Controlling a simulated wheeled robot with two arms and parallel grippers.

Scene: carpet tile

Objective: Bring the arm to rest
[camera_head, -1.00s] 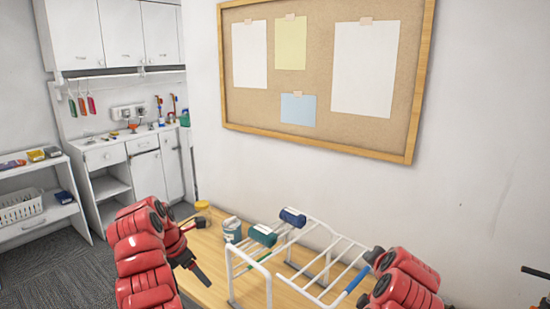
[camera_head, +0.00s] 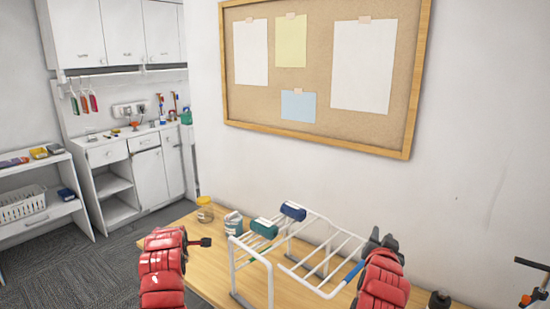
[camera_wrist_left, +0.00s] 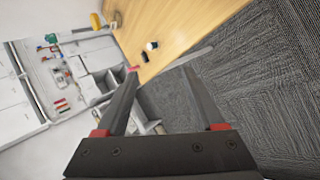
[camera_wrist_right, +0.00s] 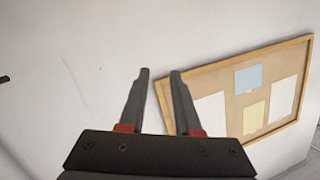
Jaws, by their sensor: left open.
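My left gripper (camera_head: 205,242) is a small dark shape beside the red left arm, over the table's left part; its two fingers stand apart and empty in the left wrist view (camera_wrist_left: 160,70). My right gripper (camera_head: 388,241) is raised at the right end of a white wire rack (camera_head: 258,262), in front of the wall. In the right wrist view (camera_wrist_right: 161,72) its fingertips are apart with a narrow gap and nothing between them. Whether the right arm touches the rack cannot be told; it hides part of the rack's right end.
The rack stands on a wooden table (camera_head: 205,283) and carries a dark blue item (camera_head: 293,211) and a green one (camera_head: 264,229). A yellow-lidded jar (camera_head: 205,212) and a tin (camera_head: 233,224) stand left of it. A dark bottle (camera_head: 438,300) is at right. A corkboard (camera_head: 415,60) hangs behind.

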